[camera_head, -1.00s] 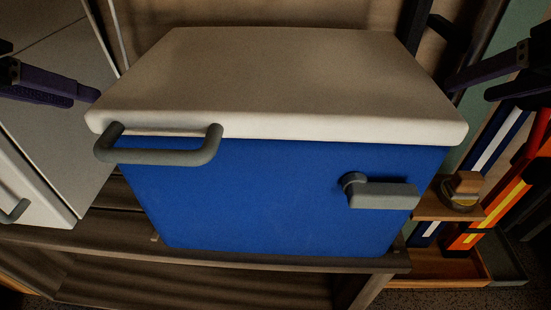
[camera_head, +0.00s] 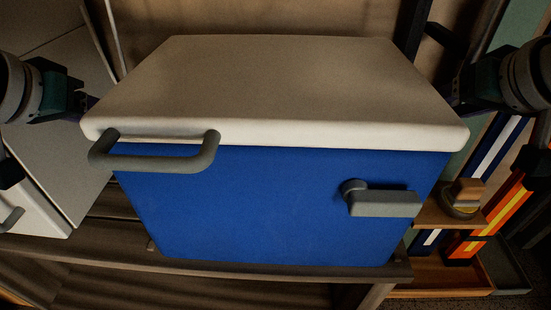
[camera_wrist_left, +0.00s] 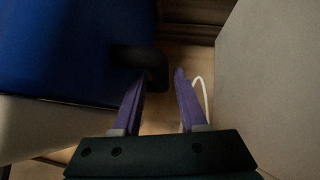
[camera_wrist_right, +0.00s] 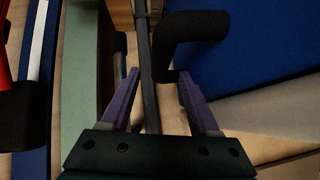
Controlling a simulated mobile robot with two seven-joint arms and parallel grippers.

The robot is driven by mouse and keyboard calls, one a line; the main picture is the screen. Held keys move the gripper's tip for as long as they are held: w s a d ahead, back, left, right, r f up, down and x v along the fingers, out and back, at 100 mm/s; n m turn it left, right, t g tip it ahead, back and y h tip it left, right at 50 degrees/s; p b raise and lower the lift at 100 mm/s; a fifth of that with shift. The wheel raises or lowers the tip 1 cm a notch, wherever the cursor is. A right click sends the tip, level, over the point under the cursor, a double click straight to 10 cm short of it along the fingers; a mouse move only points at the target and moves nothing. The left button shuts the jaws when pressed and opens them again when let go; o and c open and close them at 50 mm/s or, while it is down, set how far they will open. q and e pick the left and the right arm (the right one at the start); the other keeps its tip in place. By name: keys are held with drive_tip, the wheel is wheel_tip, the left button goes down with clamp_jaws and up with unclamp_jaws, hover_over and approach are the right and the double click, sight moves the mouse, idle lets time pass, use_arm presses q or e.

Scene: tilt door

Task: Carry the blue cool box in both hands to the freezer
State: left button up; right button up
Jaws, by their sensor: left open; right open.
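The blue cool box (camera_head: 260,205) with a pale lid (camera_head: 275,85) stands upright on a dark wooden bench (camera_head: 210,270). My right gripper (camera_wrist_right: 159,72) is open at the right side, near another dark handle (camera_wrist_right: 190,28). Whether either touches a handle I cannot tell. In the head view the box partly hides both fingertips.
A pale cabinet (camera_head: 60,165) with a grey handle stands close on the left; I cannot tell whether it is the freezer. On the right, a small wooden shelf (camera_head: 425,215) holds a small brown-topped object (camera_head: 467,193), beside orange and blue upright pieces. A wall is behind.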

use_arm(q)
drive_tip(key=shift+x, duration=1.25)
use_arm(e)
drive_tip(key=shift+x, duration=1.2)
use_arm(q)
drive_tip(key=shift+c, duration=0.4)
use_arm(e)
drive_tip(key=shift+c, duration=0.4)
use_arm(q)
clamp_jaws()
use_arm(e)
drive_tip(key=c, duration=0.6)
clamp_jaws()
